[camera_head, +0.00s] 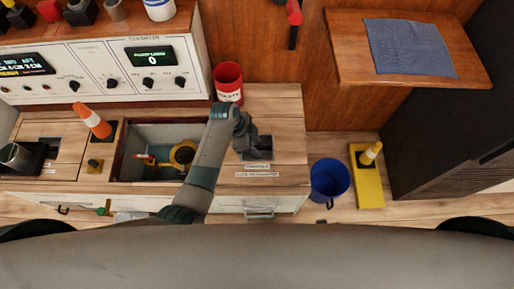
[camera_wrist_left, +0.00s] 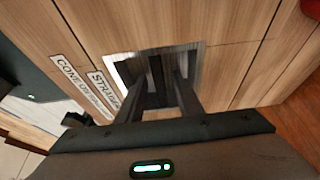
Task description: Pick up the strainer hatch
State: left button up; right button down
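A small dark square recess with a pale metal rim (camera_head: 264,143) is set in the wooden counter, right of the sink. Labels lie in front of it; one begins "STRA" (camera_wrist_left: 103,90) in the wrist view. I take this square to be the strainer hatch's place; the hatch itself is too dark to make out. My left gripper (camera_wrist_left: 167,72) reaches down over the square, its two dark fingers apart. Whether a handle lies between the fingertips is unclear. In the head view the left gripper (camera_head: 250,147) partly covers the square. My right gripper is not in view.
The open sink (camera_head: 150,135) holds a round yellow-brown item (camera_head: 183,154). A red can (camera_head: 228,82) stands behind my wrist. A blue bucket (camera_head: 329,180) and a yellow block (camera_head: 368,188) with a cone are on the right.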

pick_arm(q)
grip_shut()
dwell(1.4)
jog(key=shift+w, duration=0.1)
